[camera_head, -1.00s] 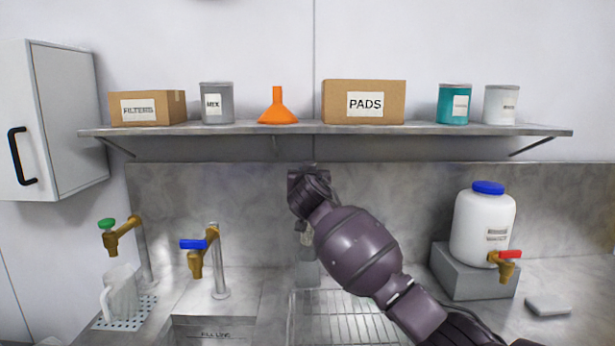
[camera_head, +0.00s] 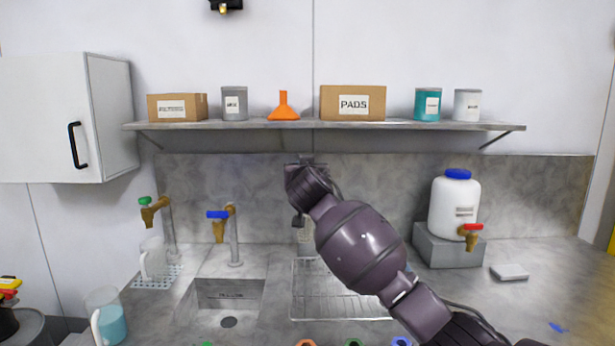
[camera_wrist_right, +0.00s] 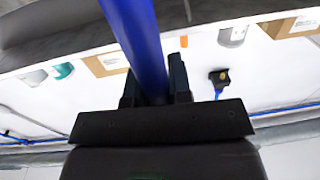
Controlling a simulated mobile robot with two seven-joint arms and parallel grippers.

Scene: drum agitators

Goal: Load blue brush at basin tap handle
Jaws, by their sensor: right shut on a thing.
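A brass tap with a blue lever handle (camera_head: 217,214) stands over the basin (camera_head: 228,295) in the head view. My right arm comes in from the lower right, and its wrist is in front of the back wall, to the right of that tap. In the right wrist view my right gripper (camera_wrist_right: 155,82) is shut on a blue shaft (camera_wrist_right: 137,30), which I take as the blue brush. The shaft runs from between the fingers out of the top of the picture. Its ends are out of view. The fingers are hidden by my wrist in the head view. My left gripper is not in view.
A wire rack (camera_head: 335,292) lies right of the basin. A green-handled tap (camera_head: 150,212) and a clear jug (camera_head: 152,258) stand left. A white drum (camera_head: 455,208) with a red tap sits on a grey block (camera_head: 448,250). A loaded shelf (camera_head: 330,125) hangs above.

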